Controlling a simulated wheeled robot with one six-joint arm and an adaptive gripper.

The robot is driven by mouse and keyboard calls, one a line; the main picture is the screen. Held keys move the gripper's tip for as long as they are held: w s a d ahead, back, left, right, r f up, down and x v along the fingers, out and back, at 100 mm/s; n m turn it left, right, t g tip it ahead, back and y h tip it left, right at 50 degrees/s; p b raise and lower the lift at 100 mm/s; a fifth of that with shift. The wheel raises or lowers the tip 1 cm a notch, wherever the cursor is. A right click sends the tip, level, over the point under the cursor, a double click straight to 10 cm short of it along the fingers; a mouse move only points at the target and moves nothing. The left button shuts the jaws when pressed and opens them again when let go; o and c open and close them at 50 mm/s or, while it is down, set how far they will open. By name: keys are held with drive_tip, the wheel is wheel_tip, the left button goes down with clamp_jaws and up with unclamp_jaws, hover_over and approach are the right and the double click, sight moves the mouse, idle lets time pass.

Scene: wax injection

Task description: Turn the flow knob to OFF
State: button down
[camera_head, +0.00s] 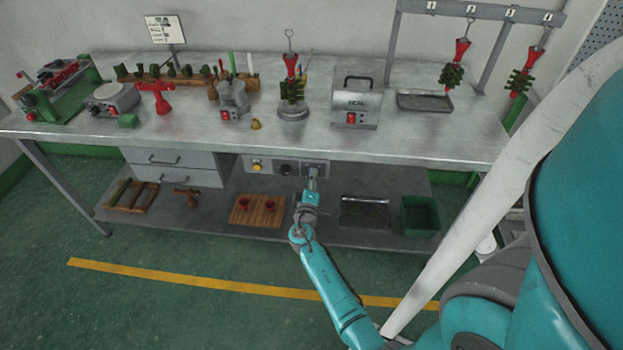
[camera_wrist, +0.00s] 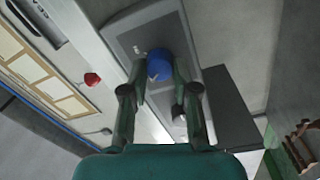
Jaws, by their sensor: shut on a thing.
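A control panel (camera_head: 262,165) is set under the front edge of the metal workbench, with a yellow button (camera_head: 257,165) and a dark round knob (camera_head: 286,169) on it. My gripper (camera_head: 312,172) reaches the right part of this panel from below and hides what it touches there. In the wrist view, my gripper (camera_wrist: 161,82) has its two dark fingers on either side of a blue knob (camera_wrist: 159,65) on a grey plate (camera_wrist: 128,40). The fingers are shut on the blue knob. Its pointer and any OFF mark cannot be read.
The workbench top (camera_head: 370,140) overhangs just above my gripper. Drawers (camera_head: 172,167) sit left of the panel. The lower shelf holds a wooden board (camera_head: 240,218) with red pieces, a metal tray (camera_head: 365,224) and a green bin (camera_head: 419,222). The floor in front is clear.

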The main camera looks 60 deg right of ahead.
drive_tip(key=shift+n, duration=0.9)
drive_tip(key=c, duration=0.9)
unclamp_jaws()
drive_tip(key=shift+o, duration=0.2)
drive_tip(key=v, duration=1.2)
